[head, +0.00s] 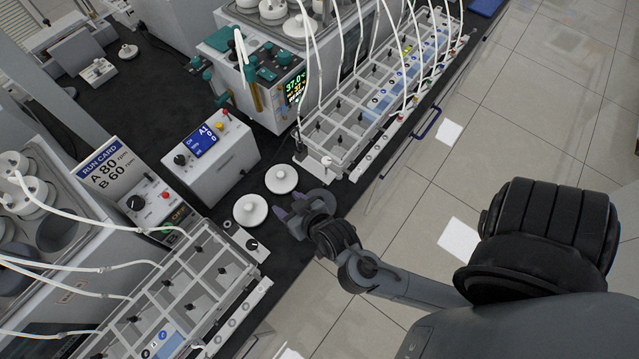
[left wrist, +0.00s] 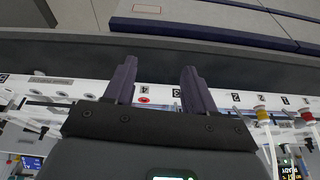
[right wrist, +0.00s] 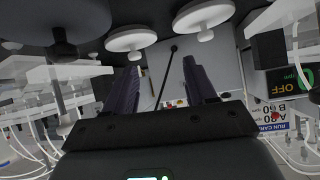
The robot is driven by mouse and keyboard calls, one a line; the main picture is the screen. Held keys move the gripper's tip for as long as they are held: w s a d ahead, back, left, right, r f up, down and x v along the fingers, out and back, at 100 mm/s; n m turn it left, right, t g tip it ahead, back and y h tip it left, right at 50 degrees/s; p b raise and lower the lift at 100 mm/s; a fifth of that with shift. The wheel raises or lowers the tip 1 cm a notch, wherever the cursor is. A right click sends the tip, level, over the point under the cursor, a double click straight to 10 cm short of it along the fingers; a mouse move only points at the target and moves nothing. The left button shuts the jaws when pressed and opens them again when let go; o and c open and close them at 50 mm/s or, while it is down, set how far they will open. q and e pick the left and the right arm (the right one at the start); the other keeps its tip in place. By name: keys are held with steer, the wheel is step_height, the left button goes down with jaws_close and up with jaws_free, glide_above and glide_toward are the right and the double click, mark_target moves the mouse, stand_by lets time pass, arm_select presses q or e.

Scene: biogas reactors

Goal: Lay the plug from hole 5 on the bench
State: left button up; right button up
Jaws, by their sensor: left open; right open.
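Two round white plug-like pieces with raised knobs lie on the dark bench, the nearer one (head: 250,210) and the farther one (head: 281,178). I cannot tell whether either is the plug from hole 5. My right gripper (head: 290,206) is open and empty, just right of them by the bench's front edge. In the right wrist view the discs (right wrist: 131,39) and (right wrist: 204,14) show beyond the open fingers (right wrist: 162,80). My left gripper (left wrist: 157,68) is open and empty over a white strip (left wrist: 240,97) with printed numbers; it is outside the head view.
A control box (head: 212,160) stands behind the discs. Clear tube racks stand at the right (head: 375,100) and lower left (head: 185,290), with white hoses running in. A run card (head: 107,163) stands at left. Dark bench behind is partly clear.

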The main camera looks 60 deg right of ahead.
steer(key=s+n+g+y, duration=0.1)
steer(key=s+a+n+g+y, duration=0.1)
steer(key=s, duration=0.1)
steer(key=s+a+n+g+y, duration=0.1)
steer(key=s+g, duration=0.1)
steer(key=shift+s+a+f+n, duration=0.25)
steer(key=shift+f+n, duration=0.05)
steer(key=s+g, duration=0.1)
steer(key=s+n+g, duration=0.1)
steer(key=s, duration=0.1)
steer(key=s+d+g, duration=0.1)
steer(key=s, duration=0.1)
steer(key=shift+s+r+n, duration=0.1)
steer(key=shift+s+n, duration=0.05)
steer(key=shift+n, duration=0.25)
steer(key=shift+s, duration=0.5)
